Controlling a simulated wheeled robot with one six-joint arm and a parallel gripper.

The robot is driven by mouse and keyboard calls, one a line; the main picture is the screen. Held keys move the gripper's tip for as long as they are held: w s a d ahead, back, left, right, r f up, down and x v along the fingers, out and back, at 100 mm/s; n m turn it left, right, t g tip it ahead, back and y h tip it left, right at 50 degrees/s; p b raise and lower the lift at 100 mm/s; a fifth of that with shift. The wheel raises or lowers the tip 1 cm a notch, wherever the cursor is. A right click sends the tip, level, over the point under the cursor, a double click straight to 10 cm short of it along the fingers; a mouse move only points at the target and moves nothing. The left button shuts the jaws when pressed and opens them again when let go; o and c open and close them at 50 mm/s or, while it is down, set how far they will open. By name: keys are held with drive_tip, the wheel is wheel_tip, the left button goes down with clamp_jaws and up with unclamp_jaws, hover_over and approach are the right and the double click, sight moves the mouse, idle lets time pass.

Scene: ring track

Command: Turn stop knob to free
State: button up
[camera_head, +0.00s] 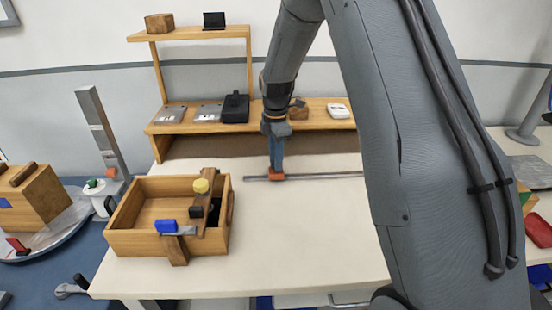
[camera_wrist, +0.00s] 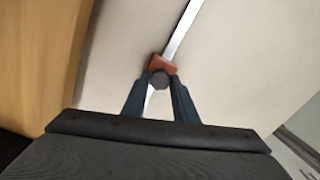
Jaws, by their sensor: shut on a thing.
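The stop is a small orange-red block (camera_head: 276,176) on a thin metal rail (camera_head: 325,175) that lies across the white table. My gripper (camera_head: 277,166) points down at the block from above. In the wrist view my gripper (camera_wrist: 160,84) has its two blue-grey fingers shut on the knob, one on each side. Any marking of the knob's setting cannot be made out.
A wooden box (camera_head: 142,242) with tools, a yellow knob and a blue block stands at the table's left. A wooden shelf (camera_head: 180,128) with grey plates and a black box is behind the rail. The white tabletop (camera_head: 290,240) in front of the rail is clear.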

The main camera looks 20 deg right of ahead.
drive_tip(key=n, duration=0.5)
drive_tip(key=shift+n, duration=0.3)
idle(0.4)
drive_tip(key=o, duration=1.1)
drive_tip(key=shift+r+b, duration=0.85)
drive_tip(key=shift+r, duration=3.1)
drive_tip(key=s+f+m, duration=0.1)
drive_tip(key=s+m, duration=0.7)
drive_tip(key=s, duration=0.1)
drive_tip(key=s+f+m, duration=0.1)
drive_tip(key=s+m, duration=0.7)
drive_tip(key=s, duration=0.2)
drive_tip(key=s+f+m, duration=0.2)
drive_tip(key=s+m, duration=0.7)
drive_tip(key=shift+s+d+t, duration=0.1)
drive_tip(key=shift+s+t, duration=0.3)
